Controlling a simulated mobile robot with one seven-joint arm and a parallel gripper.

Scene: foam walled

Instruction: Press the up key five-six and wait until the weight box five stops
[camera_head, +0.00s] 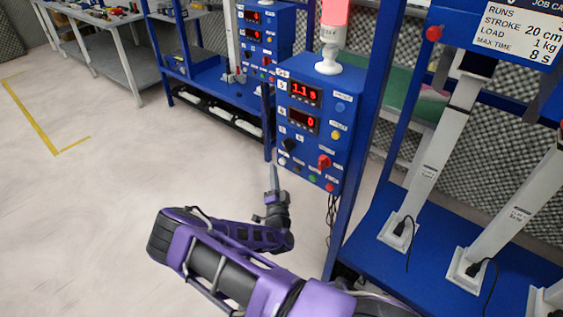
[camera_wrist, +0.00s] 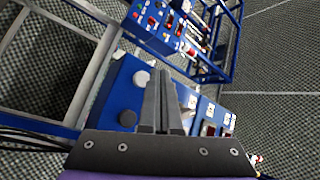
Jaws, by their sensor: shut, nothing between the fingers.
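The blue control box (camera_head: 311,130) stands on the frame, with two red displays, the upper reading about 1.1 s and the lower 0. Its lower front has a white button (camera_head: 282,160), a black knob (camera_head: 289,144), a red switch (camera_head: 324,162), and green and red buttons. Which is the up key is too small to read. My gripper (camera_head: 273,170) is shut and empty, pointing up just left of the white button; contact cannot be told. In the wrist view the shut fingers (camera_wrist: 162,78) overlap the blue box (camera_wrist: 120,88). I cannot identify weight box five.
A red lamp (camera_head: 335,12) is lit above the box. White actuator columns (camera_head: 435,150) stand on a blue shelf (camera_head: 375,225) at right, behind a blue post (camera_head: 362,120). Another control box (camera_head: 265,35) stands behind. The floor (camera_head: 80,200) at left is clear.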

